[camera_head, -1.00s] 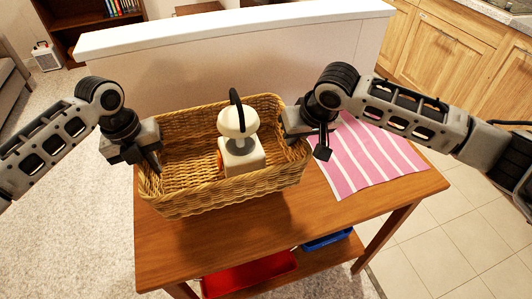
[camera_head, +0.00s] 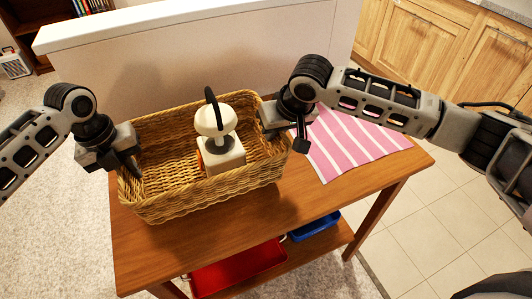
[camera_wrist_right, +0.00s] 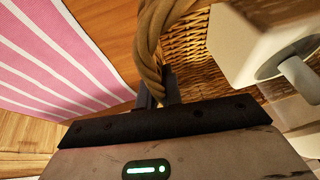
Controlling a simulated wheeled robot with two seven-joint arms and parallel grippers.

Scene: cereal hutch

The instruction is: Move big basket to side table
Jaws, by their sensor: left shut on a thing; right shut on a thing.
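The big wicker basket (camera_head: 205,198) is upright over the wooden table (camera_head: 225,228). I cannot tell whether its base touches the top. My left gripper (camera_head: 131,163) is shut on the basket's left rim. My right gripper (camera_head: 292,136) is shut on its right rim, and the right wrist view shows the braided rim (camera_wrist_right: 152,45) at the fingers (camera_wrist_right: 160,92). A white object with a rounded top and black handle (camera_head: 216,121) stands inside the basket, and part of it shows in the right wrist view (camera_wrist_right: 240,45).
A pink striped cloth (camera_head: 352,143) lies on the table, right of the basket. Red (camera_head: 238,268) and blue (camera_head: 315,227) trays are on the lower shelf. A low white-topped wall (camera_head: 190,28) stands behind the table. Wooden cabinets (camera_head: 425,45) are at back right, with tiled floor (camera_head: 425,225) before them.

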